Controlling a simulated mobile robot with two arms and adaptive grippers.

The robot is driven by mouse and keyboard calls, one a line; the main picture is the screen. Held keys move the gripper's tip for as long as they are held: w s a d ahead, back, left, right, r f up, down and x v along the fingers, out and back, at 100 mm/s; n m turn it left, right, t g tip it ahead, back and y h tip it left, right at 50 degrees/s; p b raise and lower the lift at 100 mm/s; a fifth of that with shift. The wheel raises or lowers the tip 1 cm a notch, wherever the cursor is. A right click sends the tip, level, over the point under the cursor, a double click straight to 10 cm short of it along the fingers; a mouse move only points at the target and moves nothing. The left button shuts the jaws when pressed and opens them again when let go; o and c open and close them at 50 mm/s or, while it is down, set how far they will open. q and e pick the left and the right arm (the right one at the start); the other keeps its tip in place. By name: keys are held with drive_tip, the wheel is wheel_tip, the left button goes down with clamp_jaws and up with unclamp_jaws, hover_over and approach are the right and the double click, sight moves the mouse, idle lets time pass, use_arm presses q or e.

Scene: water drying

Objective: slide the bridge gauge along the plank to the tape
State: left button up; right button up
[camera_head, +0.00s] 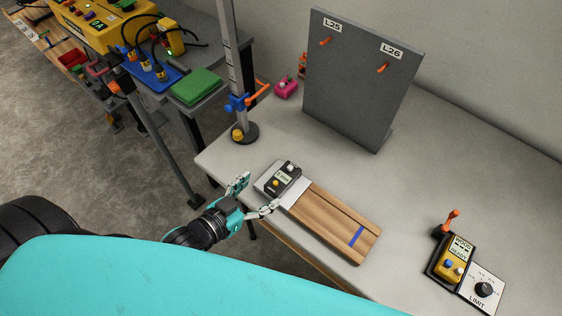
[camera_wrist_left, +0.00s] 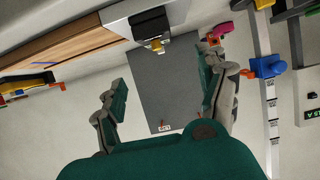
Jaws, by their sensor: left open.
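The bridge gauge (camera_head: 284,180), a dark box with a small display and knobs, sits at the left end of the wooden plank (camera_head: 322,213). In the left wrist view, the gauge (camera_wrist_left: 151,26) is beyond the gap between the open fingers (camera_wrist_left: 162,92). My right gripper is not in view.
A dark grey panel (camera_head: 358,85) with orange hooks stands behind the plank. A post (camera_head: 231,70) on a round base stands at the back left. A yellow meter (camera_head: 454,260) and a limit dial box (camera_head: 482,288) lie to the right. The table between is clear.

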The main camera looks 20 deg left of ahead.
sight(289, 170)
use_arm(q)
drive_tip(key=x, duration=1.3)
drive_tip(key=shift+w+d+f, duration=0.1)
drive_tip(key=shift+w, duration=0.1)
drive_tip(key=shift+c, duration=0.3)
drive_tip(key=shift+p, duration=0.3)
drive_tip(key=c, duration=1.4)
